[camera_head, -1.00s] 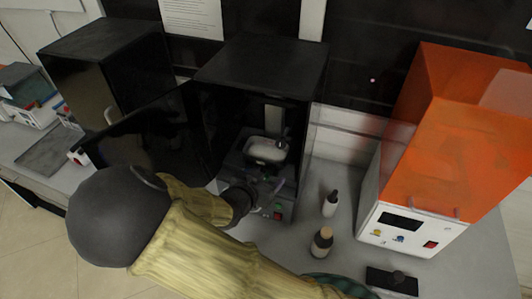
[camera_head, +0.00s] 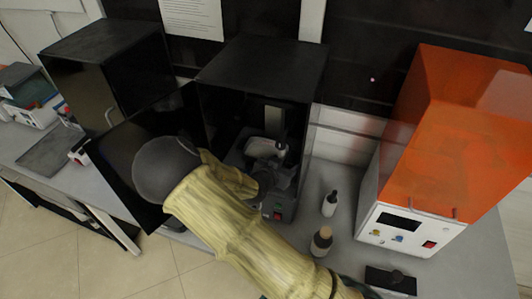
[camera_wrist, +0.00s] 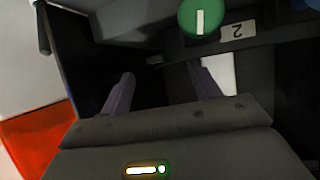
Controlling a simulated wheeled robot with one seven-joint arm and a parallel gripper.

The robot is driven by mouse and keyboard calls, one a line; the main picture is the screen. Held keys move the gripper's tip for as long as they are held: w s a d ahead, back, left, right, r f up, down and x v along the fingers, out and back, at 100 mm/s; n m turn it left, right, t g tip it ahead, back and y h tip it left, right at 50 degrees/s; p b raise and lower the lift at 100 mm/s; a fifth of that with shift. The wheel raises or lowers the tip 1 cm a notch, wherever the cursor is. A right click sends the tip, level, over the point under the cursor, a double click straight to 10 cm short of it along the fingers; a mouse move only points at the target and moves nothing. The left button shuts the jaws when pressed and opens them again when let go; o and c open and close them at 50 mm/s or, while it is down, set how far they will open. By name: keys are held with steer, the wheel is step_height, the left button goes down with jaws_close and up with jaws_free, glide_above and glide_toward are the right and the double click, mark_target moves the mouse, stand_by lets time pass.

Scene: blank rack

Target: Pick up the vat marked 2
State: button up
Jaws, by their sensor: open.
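The vat marked 2 (camera_head: 262,147) shows as a pale-filled tray inside the open black cabinet, partly hidden by my arm. In the wrist view its dark front edge (camera_wrist: 275,34) carries a white label with an upside-down 2. A green knob with a white bar (camera_wrist: 201,18) sits beside that label. My gripper (camera_wrist: 162,84) is open, with two purple-grey fingers apart and nothing seen between them. The fingertips point at the vat's front edge; I cannot tell whether they touch it. In the head view the gripper (camera_head: 278,172) is inside the cabinet front, mostly hidden.
The black cabinet (camera_head: 262,65) has its door (camera_head: 125,155) swung open to the left, close to my arm. Two bottles (camera_head: 330,203) (camera_head: 321,241) stand right of it. An orange-covered machine (camera_head: 445,130) stands farther right. Another black cabinet (camera_head: 105,60) stands left.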

mark_target(290, 158)
steer(key=shift+w+d+f+p, duration=0.15)
steer(key=shift+w+d+p, duration=0.15)
steer(key=shift+w+p, duration=0.3)
steer(key=p+x, duration=0.1)
steer(key=x, duration=0.3)
steer(key=shift+a+f, duration=0.15)
steer(key=shift+s, duration=0.1)
steer(key=c, duration=1.3)
